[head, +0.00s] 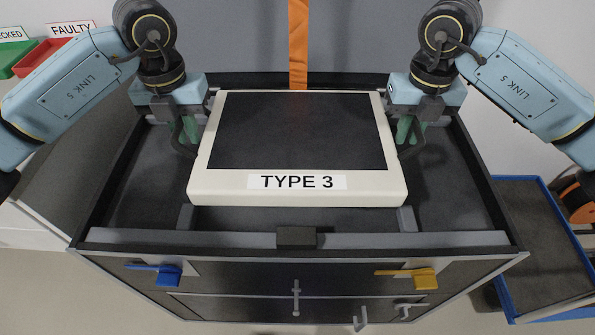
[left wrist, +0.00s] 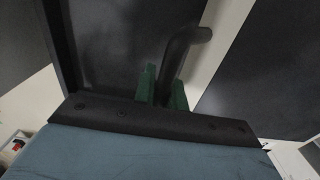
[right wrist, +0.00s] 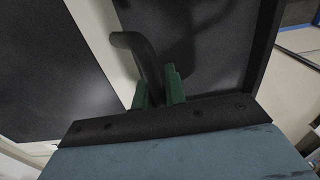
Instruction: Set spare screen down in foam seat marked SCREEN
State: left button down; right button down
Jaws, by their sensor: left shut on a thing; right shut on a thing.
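The spare screen (head: 298,189) is a cream-framed panel with a black face and a label reading TYPE 3. It is over the dark foam tray (head: 140,205) on top of the cart, between my two grippers. My left gripper (head: 188,135) is shut on the screen's left side handle (left wrist: 185,50). My right gripper (head: 406,135) is shut on the right side handle (right wrist: 140,50). Green fingertips show around each handle in the wrist views. The foam under the screen is hidden, and no SCREEN marking shows. I cannot tell whether the screen touches the foam.
A raised rim surrounds the tray, with a grey bar (head: 240,238) along its front. An orange strap (head: 298,45) hangs behind the screen. Blue (head: 168,275) and yellow (head: 425,279) levers are on the cart front. A blue-edged tray (head: 540,240) is at right; red and green bins are at upper left.

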aim_at(180, 118)
pick_arm(q)
jog(key=shift+f, duration=0.1)
